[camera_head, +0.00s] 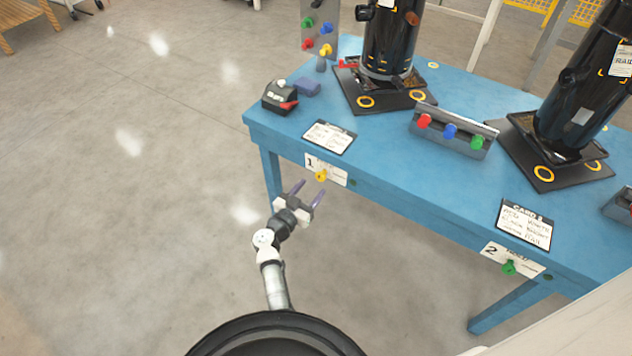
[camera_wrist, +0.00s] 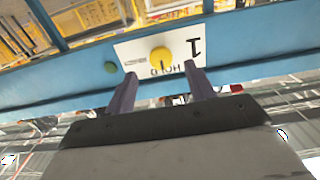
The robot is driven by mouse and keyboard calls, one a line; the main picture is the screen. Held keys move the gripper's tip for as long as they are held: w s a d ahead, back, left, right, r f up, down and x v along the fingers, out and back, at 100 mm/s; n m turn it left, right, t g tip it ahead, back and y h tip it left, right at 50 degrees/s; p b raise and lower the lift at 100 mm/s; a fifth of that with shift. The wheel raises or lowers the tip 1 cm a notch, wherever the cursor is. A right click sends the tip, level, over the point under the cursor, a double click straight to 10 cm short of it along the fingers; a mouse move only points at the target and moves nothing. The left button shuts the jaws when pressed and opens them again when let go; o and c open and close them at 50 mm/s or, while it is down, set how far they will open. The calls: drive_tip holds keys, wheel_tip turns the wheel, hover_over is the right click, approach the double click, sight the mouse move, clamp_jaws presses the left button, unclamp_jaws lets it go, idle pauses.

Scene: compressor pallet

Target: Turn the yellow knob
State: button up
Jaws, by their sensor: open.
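The yellow knob (camera_head: 321,175) sits on a white plate (camera_head: 338,173) marked 1, on the front edge of the blue table (camera_head: 390,208). In the wrist view the yellow knob (camera_wrist: 161,59) shows beyond the fingertips, roughly between them in the picture, with a dark mark on its face. My gripper (camera_head: 308,190) is open, with two purple fingers reaching toward the plate from the front. In the wrist view my gripper (camera_wrist: 160,75) is empty, and a gap seems to separate the fingertips from the knob.
A green knob (camera_head: 509,268) sits on plate 2 at the right of the same edge. Two black compressors (camera_head: 389,40) (camera_head: 590,90), a rail with red, blue and green knobs (camera_head: 453,131), and cards (camera_head: 330,136) are on the tabletop. The floor left of the table is clear.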

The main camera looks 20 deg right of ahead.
sight(319, 178)
drive_tip(key=shift+x, duration=2.15)
drive_tip(key=shift+c, duration=0.2)
drive_tip(key=c, duration=0.9)
